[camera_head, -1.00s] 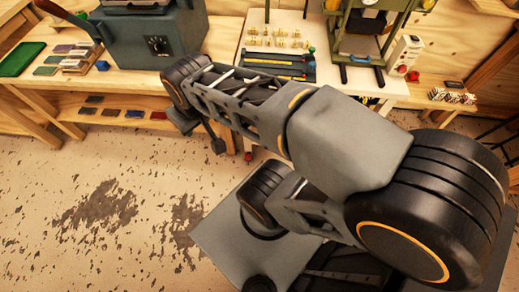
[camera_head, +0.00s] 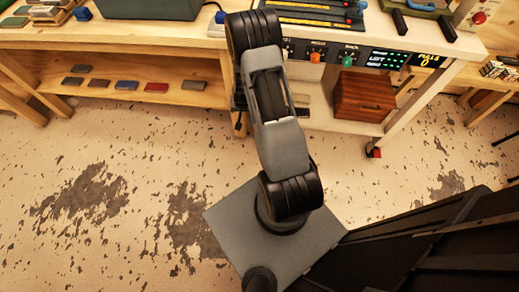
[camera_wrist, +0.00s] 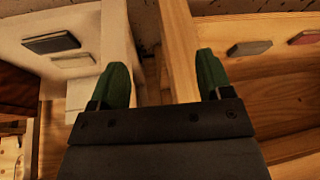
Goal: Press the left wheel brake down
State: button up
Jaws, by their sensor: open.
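The left wheel and its brake are not visible in either current view; my arm covers the area around the left leg of the white cart (camera_head: 455,62) in the head view. The cart's right wheel has a red brake (camera_head: 374,152), low at the foot of its right leg. My gripper (camera_wrist: 162,82) shows in the wrist view with two green fingertips spread apart and nothing between them. It faces the narrow gap between a white upright and a wooden post (camera_wrist: 178,45). In the head view my arm hides the gripper.
A wooden bench (camera_head: 120,38) stands left of the cart, with small coloured blocks (camera_head: 127,84) on its lower shelf. A brown wooden box (camera_head: 364,96) sits on the cart's lower shelf. Speckled floor in front is clear.

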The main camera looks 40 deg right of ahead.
jog(key=s+d+f+m+h+b, duration=0.1)
jog(key=s+d+f+b, duration=0.15)
jog(key=f, duration=0.85)
jog(key=s+d+f+m+h+b, duration=0.1)
jog(key=s+d+f+b, duration=0.15)
jog(key=f, duration=0.85)
jog(key=shift+g, duration=0.4)
jog(key=b+x, duration=0.2)
jog(key=x, duration=0.2)
jog(key=b+x, duration=0.2)
jog(key=x, duration=0.2)
jog(key=a+b+x, duration=0.1)
jog(key=b+x, duration=0.1)
jog(key=x, duration=0.3)
jog(key=shift+s+f, duration=0.3)
jog(key=shift+f, duration=0.1)
jog(key=shift+c, duration=0.3)
